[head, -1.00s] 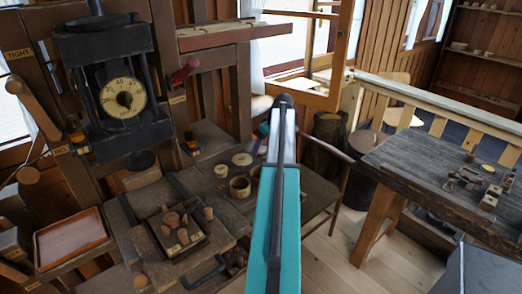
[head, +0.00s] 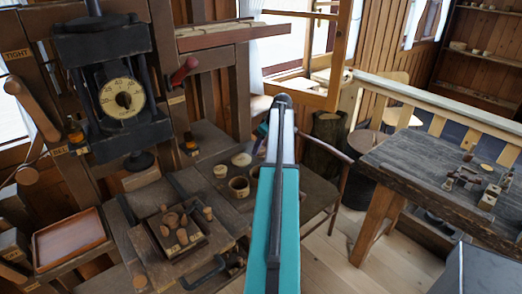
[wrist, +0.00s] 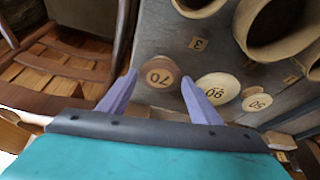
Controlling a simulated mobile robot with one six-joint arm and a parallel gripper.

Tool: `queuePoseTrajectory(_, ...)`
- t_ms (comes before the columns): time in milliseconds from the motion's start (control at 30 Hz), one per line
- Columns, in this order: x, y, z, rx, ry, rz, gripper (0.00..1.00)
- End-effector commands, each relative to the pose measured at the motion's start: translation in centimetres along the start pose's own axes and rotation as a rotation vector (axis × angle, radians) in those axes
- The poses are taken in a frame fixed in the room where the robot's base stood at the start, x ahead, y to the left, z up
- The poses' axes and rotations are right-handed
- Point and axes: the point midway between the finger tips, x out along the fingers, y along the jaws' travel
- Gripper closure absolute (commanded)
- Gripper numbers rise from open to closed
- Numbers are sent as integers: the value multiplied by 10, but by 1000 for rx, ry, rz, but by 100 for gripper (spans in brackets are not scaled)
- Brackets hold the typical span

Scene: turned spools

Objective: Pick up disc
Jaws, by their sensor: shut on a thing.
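A round wooden disc marked 70 (wrist: 160,72) sits between the two lilac fingers of my gripper (wrist: 159,80) in the wrist view. The fingers are shut on its sides. Its underside is hidden, so I cannot tell whether it is clear of the bench. Two paler discs, marked 90 (wrist: 218,89) and 50 (wrist: 257,102), lie to the right on the grey bench top. In the head view, my teal arm hides most of the gripper and the held disc. Two pale discs (head: 241,160) (head: 220,171) show left of the arm.
Hollow wooden cups (wrist: 272,25) stand close by at the upper right of the wrist view; one cup (head: 238,188) shows in the head view. A block with several wooden pegs (head: 178,234), a red-brown tray (head: 70,241) and a dial press (head: 122,98) stand left.

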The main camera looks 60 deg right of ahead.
Motion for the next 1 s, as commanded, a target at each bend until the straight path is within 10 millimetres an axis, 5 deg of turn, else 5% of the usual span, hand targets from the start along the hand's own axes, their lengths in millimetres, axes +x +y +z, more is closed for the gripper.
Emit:
queuePoseTrajectory(700,-33,0,-14,-1,1,2,63)
queuePoseTrajectory(1000,-48,-13,21,0,1,2,63)
